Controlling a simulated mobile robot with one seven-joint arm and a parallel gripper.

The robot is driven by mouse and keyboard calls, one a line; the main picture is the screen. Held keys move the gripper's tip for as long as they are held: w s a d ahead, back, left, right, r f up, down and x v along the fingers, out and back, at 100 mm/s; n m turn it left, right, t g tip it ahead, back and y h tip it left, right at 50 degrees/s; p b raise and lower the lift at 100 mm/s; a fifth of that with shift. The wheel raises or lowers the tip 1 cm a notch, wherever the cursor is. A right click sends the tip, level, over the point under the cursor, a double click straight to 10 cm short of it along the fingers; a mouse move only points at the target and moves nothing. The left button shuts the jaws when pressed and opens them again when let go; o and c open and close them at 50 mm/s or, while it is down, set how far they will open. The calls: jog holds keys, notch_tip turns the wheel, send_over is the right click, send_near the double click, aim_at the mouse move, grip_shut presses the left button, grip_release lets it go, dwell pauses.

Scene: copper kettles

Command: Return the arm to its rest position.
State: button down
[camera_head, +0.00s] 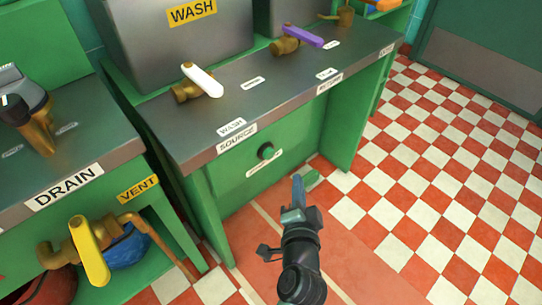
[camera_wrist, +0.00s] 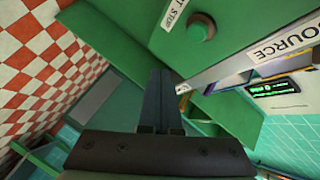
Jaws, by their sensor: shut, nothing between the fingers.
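My gripper (camera_head: 298,190) is in the lower middle of the head view, in front of the green bench with the grey top. It is shut and empty. In the wrist view my gripper (camera_wrist: 162,75) shows its two dark fingers together, with nothing between them. The fingers appear apart from the bench in the head view. The arm reaches up from the bottom edge of the head view over the floor.
A yellow-handled valve (camera_head: 89,250) sits lower left. The checkered floor (camera_head: 440,170) at right is clear.

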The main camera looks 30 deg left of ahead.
dwell(0.4)
jog(key=w+d+r+n+t, duration=0.1)
jog(key=d+r+n+t, duration=0.1)
jog(key=r, duration=0.9)
jog(key=w+d+r+n+t+h, duration=0.1)
jog(key=d+r+t, duration=0.15)
jog(key=r, duration=0.85)
jog(key=w+d+r+n+t, duration=0.1)
jog(key=w+r+n+t, duration=0.1)
jog(key=r, duration=0.9)
jog(key=s+d+r+t+h+p, duration=0.1)
jog(key=s+d+r+t+h, duration=0.15)
jog(key=s+r, duration=0.45)
jog(key=s+d+r+n+t+h, duration=0.1)
jog(key=s+d+r+t+h, duration=0.15)
jog(key=r, duration=0.75)
jog(key=s+d+r+t+h+p, duration=0.15)
jog(key=s+d+r, duration=0.3)
jog(key=r, duration=0.45)
notch_tip(320, 180, up, 31)
jog(key=a+p, duration=0.1)
jog(key=p, duration=3)
jog(key=shift+a+t+y+p, duration=0.2)
jog(key=shift+t+y+p, duration=0.1)
jog(key=shift+y, duration=0.05)
